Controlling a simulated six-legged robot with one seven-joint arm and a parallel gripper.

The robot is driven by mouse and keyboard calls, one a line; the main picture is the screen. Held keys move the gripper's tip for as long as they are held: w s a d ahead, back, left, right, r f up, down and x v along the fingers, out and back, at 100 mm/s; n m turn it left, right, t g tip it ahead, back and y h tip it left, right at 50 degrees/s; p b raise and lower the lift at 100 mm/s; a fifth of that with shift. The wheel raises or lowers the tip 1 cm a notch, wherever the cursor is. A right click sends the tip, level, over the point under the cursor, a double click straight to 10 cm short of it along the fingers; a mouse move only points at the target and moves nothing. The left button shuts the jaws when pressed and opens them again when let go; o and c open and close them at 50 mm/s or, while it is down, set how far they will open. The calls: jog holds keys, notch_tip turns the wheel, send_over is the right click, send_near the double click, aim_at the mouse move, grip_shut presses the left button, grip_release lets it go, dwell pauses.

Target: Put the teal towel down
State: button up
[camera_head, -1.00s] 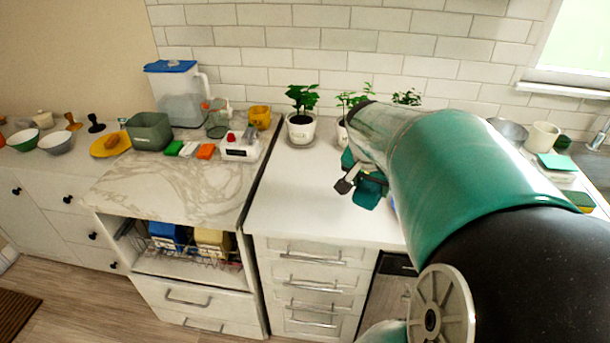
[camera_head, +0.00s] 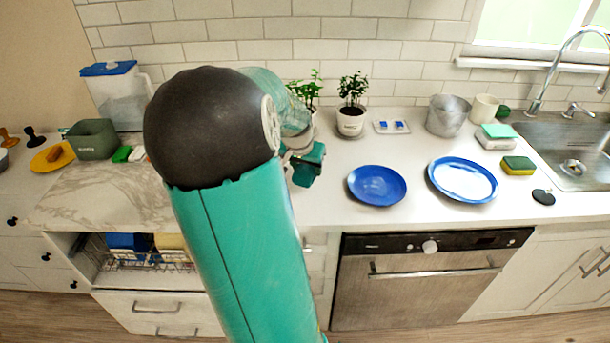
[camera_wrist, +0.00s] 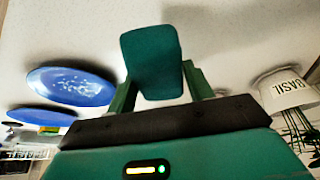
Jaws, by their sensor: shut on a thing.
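The teal towel (camera_wrist: 152,62) shows in the wrist view as a small dark teal folded piece between the two fingers of my gripper (camera_wrist: 160,88). My gripper is shut on it. In the head view my gripper (camera_head: 307,165) is over the white counter, left of the blue plates, with my arm in front of it. There the towel is hard to tell apart from the teal gripper. Whether the towel touches the counter cannot be told.
Two blue plates (camera_head: 377,185) (camera_head: 463,180) lie on the counter (camera_head: 330,215). Potted plants (camera_head: 351,105) stand behind. A metal bucket (camera_head: 446,115), a pale teal-topped stack (camera_head: 498,135), a sponge (camera_head: 518,165) and the sink (camera_head: 575,155) are to the right.

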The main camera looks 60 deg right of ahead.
jog(key=shift+w+d+f, duration=0.2)
jog(key=shift+d+f, duration=0.1)
jog(key=shift+f, duration=1.65)
jog(key=shift+f, duration=0.1)
jog(key=o, duration=0.9)
jog(key=v, duration=1.2)
